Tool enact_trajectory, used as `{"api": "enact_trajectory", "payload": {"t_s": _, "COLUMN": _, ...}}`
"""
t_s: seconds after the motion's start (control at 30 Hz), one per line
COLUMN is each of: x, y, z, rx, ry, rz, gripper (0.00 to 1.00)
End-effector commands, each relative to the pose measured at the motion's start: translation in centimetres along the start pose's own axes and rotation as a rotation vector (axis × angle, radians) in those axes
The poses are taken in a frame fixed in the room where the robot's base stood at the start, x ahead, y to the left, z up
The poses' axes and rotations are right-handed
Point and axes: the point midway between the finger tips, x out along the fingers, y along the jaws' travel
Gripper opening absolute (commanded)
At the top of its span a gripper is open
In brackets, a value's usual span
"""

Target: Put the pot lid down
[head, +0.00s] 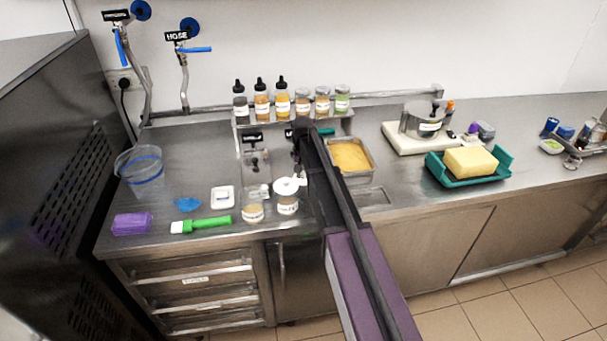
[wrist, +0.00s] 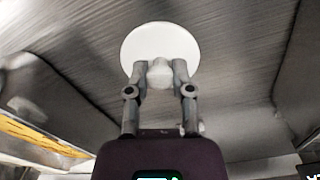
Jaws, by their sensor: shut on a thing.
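The pot lid is a white round disc with a small knob; in the wrist view the lid (wrist: 160,43) lies ahead of my fingers. My gripper (wrist: 160,75) is shut on its knob. In the head view the lid (head: 285,187) shows at the front of the counter, overlapping a small labelled jar (head: 288,206). My gripper (head: 300,182) is beside it, partly hidden by my arm. I cannot tell whether the lid touches the jar or hangs above it. A steel pot (head: 420,124) stands on a white board at the right.
Another small jar (head: 252,212), a white tub (head: 223,197) and a green-handled brush (head: 203,224) are left of the lid. A yellow-filled pan (head: 350,156) and a teal tray (head: 436,172) are right. Bottles line the back shelf. Bare counter (head: 395,192) shows at the right front.

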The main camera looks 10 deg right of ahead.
Motion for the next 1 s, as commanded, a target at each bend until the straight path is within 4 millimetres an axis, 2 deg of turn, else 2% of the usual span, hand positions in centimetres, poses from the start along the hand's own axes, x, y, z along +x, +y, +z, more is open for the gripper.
{"api": "enact_trajectory", "payload": {"t_s": 0.17, "x": 0.4, "y": 0.0, "z": 0.0, "rx": 0.0, "ry": 0.0, "rz": 0.0, "gripper": 0.09}}
{"api": "enact_trajectory", "payload": {"t_s": 0.2, "x": 0.3, "y": 0.0, "z": 0.0, "rx": 0.0, "ry": 0.0, "rz": 0.0, "gripper": 0.39}}
{"api": "enact_trajectory", "payload": {"t_s": 0.3, "x": 0.3, "y": 0.0, "z": 0.0, "rx": 0.0, "ry": 0.0, "rz": 0.0, "gripper": 0.64}}
{"api": "enact_trajectory", "payload": {"t_s": 0.77, "x": 0.2, "y": 0.0, "z": 0.0, "rx": 0.001, "ry": 0.0, "rz": 0.0, "gripper": 0.64}}
{"api": "enact_trajectory", "payload": {"t_s": 1.0, "x": -0.8, "y": 0.0, "z": 0.0, "rx": 0.001, "ry": 0.0, "rz": 0.0, "gripper": 0.64}}
